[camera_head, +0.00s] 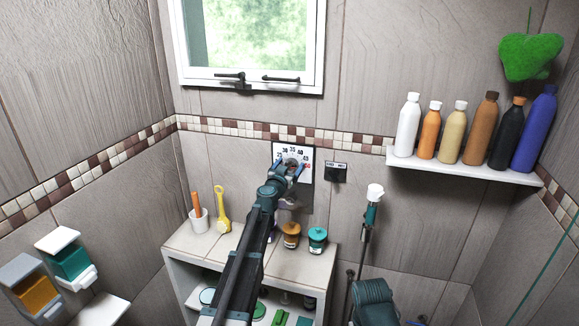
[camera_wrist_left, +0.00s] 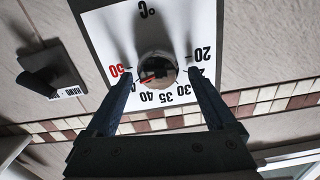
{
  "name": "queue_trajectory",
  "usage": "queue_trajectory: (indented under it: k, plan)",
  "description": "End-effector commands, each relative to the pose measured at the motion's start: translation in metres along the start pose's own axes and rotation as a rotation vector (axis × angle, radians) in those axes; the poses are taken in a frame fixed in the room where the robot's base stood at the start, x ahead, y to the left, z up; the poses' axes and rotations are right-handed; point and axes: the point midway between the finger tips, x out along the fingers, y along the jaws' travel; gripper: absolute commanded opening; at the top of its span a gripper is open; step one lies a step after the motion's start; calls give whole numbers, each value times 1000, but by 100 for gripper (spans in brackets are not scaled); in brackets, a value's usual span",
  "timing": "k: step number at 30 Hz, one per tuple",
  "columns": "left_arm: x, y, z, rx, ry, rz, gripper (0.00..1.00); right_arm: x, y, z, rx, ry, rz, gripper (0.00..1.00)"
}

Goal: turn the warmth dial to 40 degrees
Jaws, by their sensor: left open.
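The warmth dial is a white plate (camera_head: 308,157) on the back wall, printed in °C with a red 50. In the left wrist view the plate (camera_wrist_left: 165,25) is upside down and its round grey knob (camera_wrist_left: 157,66) shows a red pointer. The pointer is toward the 45–50 side of the scale; the exact reading is unclear, as a finger covers part of the numbers. My left gripper (camera_head: 290,170) is at the dial. In the wrist view its open fingers (camera_wrist_left: 163,80) stand on either side of the knob, with visible gaps.
A lever plate (camera_head: 335,172) labelled HAND is beside the dial. Below are a cabinet top (camera_head: 190,240) with a cup (camera_head: 199,220) and jars (camera_head: 317,239). A white-topped teal handle (camera_head: 373,200) stands to the right. A bottle shelf (camera_head: 465,168) is further right, under a window (camera_head: 250,85) to its left.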

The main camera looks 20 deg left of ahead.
Motion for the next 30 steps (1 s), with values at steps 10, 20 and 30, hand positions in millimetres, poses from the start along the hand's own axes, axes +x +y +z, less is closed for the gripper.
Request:
queue_trajectory:
  k: [10,20,30]
  plan:
    - [-1,0,0,0,0,0,53,0,0,0,0,0,0,50]
    - [-1,-1,0,0,0,-2,3,0,0,0,0,0,0,50]
    - [-1,-2,0,-102,1,-2,3,0,0,0,0,0,0,50]
